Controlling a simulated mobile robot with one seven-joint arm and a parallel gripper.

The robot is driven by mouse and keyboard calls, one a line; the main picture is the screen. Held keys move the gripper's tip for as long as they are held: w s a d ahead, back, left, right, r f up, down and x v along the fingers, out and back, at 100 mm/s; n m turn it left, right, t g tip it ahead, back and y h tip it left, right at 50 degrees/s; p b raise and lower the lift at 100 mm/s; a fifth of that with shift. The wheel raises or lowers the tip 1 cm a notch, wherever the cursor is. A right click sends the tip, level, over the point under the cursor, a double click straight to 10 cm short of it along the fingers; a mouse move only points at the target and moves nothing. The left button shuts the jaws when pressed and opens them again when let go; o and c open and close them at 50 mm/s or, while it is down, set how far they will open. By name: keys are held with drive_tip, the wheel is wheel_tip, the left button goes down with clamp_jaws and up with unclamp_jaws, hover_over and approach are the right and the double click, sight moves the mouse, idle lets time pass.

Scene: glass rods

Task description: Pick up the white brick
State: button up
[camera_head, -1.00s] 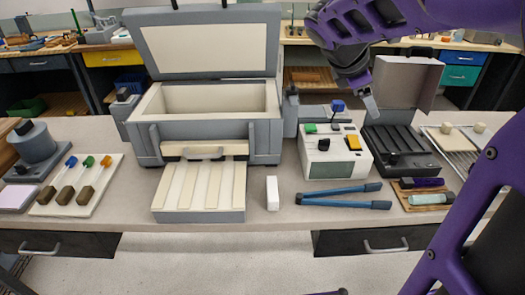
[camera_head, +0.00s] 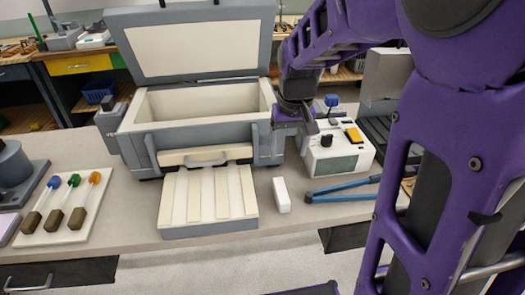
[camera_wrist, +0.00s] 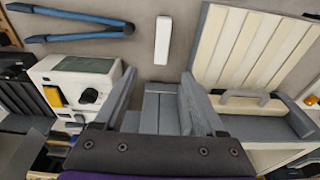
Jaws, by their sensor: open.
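The white brick (camera_head: 282,195) is a small upright-looking oblong block on the grey bench, just right of the slatted cream tray front of the kiln-like box. It also shows in the wrist view (camera_wrist: 162,40), near the top centre, lying clear of other things. My gripper (camera_head: 308,120) is in the air above and behind the brick, beside the white control box. In the wrist view my gripper (camera_wrist: 158,85) has its two grey fingers spread apart with nothing held between them. The brick lies beyond the fingertips, apart from them.
The slatted tray (camera_head: 208,200) is close on the brick's left. Blue long-handled tongs (camera_head: 340,193) lie close on its right. The white control box (camera_head: 340,160) and the open-lidded grey box (camera_head: 200,105) stand behind. The bench's front edge is near the brick.

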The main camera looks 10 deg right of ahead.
drive_tip(key=b, duration=0.1)
approach(281, 190)
drive_tip(key=f, duration=0.1)
drive_tip(key=w+f, duration=0.1)
drive_tip(key=f, duration=0.3)
drive_tip(key=shift+w+d+f, duration=0.1)
drive_tip(key=shift+w+d, duration=0.15)
drive_tip(key=shift+d, duration=0.1)
drive_tip(key=f, duration=0.3)
drive_tip(key=f+b, duration=0.1)
drive_tip(key=shift+a+f, duration=0.2)
drive_tip(key=shift+a, duration=0.1)
drive_tip(key=shift+w+f, duration=0.1)
drive_tip(key=shift+f, duration=0.35)
clamp_jaws()
drive_tip(key=shift+r, duration=0.1)
